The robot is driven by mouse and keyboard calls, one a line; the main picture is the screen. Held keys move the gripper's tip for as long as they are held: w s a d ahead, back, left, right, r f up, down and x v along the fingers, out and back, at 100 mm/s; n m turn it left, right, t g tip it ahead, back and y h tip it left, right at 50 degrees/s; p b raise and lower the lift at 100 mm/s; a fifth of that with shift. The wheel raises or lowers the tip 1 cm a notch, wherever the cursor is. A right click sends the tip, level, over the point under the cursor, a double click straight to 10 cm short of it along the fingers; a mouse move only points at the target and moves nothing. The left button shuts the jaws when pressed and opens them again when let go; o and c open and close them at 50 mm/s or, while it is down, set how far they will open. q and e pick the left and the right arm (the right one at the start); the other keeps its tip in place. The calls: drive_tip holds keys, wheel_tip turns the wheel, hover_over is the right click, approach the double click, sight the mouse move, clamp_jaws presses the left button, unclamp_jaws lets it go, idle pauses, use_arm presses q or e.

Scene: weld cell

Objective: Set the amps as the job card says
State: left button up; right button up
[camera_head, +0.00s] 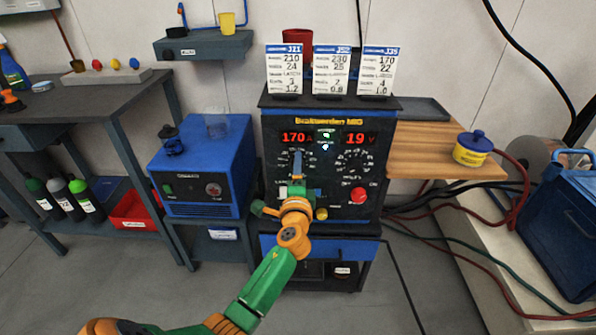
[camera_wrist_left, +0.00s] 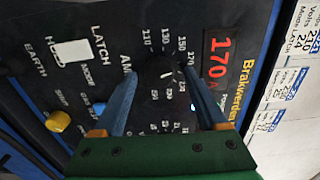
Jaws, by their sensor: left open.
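The blue welder (camera_head: 320,130) shows 170 A on its left red display (camera_head: 296,138) and 19 V on the right one (camera_head: 355,138). The black amps knob (camera_wrist_left: 165,95) is in the wrist view, with numbers around it. My left gripper (camera_wrist_left: 160,76) is open, its blue fingers on either side of the knob; I cannot tell if they touch it. In the head view the gripper (camera_head: 297,163) covers most of the knob. Three job cards stand on top: J21 (camera_head: 286,75) reads 210 and 24, the middle one (camera_head: 331,75) 230 and 25, J35 (camera_head: 377,75) 170 and 22.
The volts dial (camera_head: 354,161) and a red button (camera_head: 358,195) are right of my gripper. A white latch switch (camera_wrist_left: 72,53) and a yellow knob (camera_wrist_left: 58,121) are near the left finger. A blue machine (camera_head: 205,165) stands left; a wooden shelf (camera_head: 420,150) is right.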

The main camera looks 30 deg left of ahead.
use_arm(q)
drive_tip(key=v, duration=0.7)
drive_tip(key=shift+s, duration=0.1)
drive_tip(key=s+d+f+g+h, duration=0.1)
drive_tip(key=d+f+g+h, duration=0.15)
drive_tip(key=f, duration=0.75)
drive_tip(key=s+d+f+g+h, duration=0.1)
drive_tip(key=s+d+f+h, duration=0.15)
drive_tip(key=f, duration=0.65)
drive_tip(key=s+d+f+n+g+h, duration=0.35)
drive_tip(key=s+f, duration=0.65)
drive_tip(key=f, duration=0.4)
drive_tip(key=s+f+n+g+h, duration=0.1)
drive_tip(key=s+f+n+g, duration=0.4)
drive_tip(key=s, duration=0.8)
drive_tip(key=s+f+n+g, duration=0.15)
drive_tip(key=s+f, duration=0.45)
drive_tip(key=s, duration=0.7)
wheel_tip(320, 180, up, 16)
drive_tip(key=p, duration=1.6)
drive_tip(key=shift+w+d+m+g+p, duration=0.3)
drive_tip(key=shift+d+g+p, duration=0.05)
drive_tip(key=shift+d, duration=0.1)
